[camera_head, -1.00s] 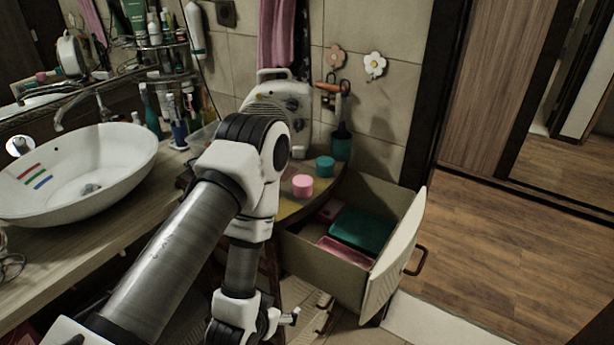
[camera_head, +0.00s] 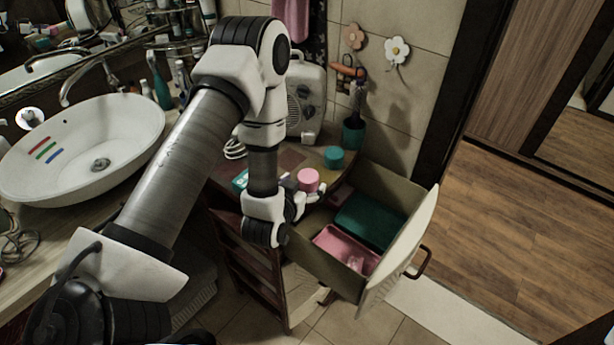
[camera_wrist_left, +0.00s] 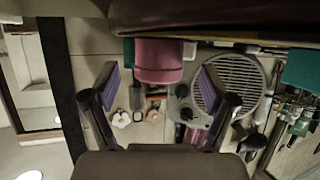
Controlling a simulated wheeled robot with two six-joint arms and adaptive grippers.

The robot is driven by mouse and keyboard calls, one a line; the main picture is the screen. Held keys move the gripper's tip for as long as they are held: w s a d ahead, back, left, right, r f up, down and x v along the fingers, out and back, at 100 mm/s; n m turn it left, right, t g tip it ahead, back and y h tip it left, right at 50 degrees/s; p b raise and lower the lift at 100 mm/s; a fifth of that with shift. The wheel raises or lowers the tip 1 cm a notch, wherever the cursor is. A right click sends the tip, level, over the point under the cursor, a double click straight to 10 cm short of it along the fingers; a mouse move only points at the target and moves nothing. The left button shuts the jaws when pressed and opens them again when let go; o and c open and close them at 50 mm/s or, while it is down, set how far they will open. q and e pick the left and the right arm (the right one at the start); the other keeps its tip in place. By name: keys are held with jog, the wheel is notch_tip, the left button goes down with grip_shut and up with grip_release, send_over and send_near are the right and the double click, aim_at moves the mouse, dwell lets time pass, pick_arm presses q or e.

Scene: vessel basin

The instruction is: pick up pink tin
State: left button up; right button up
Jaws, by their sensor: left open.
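The pink tin (camera_head: 308,180) stands upright on the corner shelf (camera_head: 345,183), near its front edge beside the open drawer. My left gripper (camera_head: 306,197) is just in front of it, at about tin height, with its fingers partly hidden by my wrist. In the left wrist view the gripper (camera_wrist_left: 159,82) is open, with purple pads on both fingers. The pink tin (camera_wrist_left: 158,62) shows ahead, in the gap between the fingertips. I cannot tell if a finger touches it. My right gripper is not in view.
A teal tin (camera_head: 334,158) stands just behind the pink one. A dark green holder (camera_head: 353,133) and a grey radio (camera_head: 305,100) are at the wall. The open drawer (camera_head: 401,250) below holds a pink tray (camera_head: 345,249) and a green box (camera_head: 371,220).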

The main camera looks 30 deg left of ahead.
aim_at(304, 185)
pick_arm(q)
jog(key=x, duration=0.4)
jog(key=shift+f, duration=0.15)
jog(key=shift+s+d, duration=0.1)
jog(key=shift+s+r, duration=0.2)
jog(key=shift+r, duration=0.05)
jog(key=c, duration=0.5)
jog(key=shift+s+r, duration=0.1)
jog(key=shift+s, duration=0.05)
jog(key=c, duration=0.6)
jog(key=shift+c, duration=0.8)
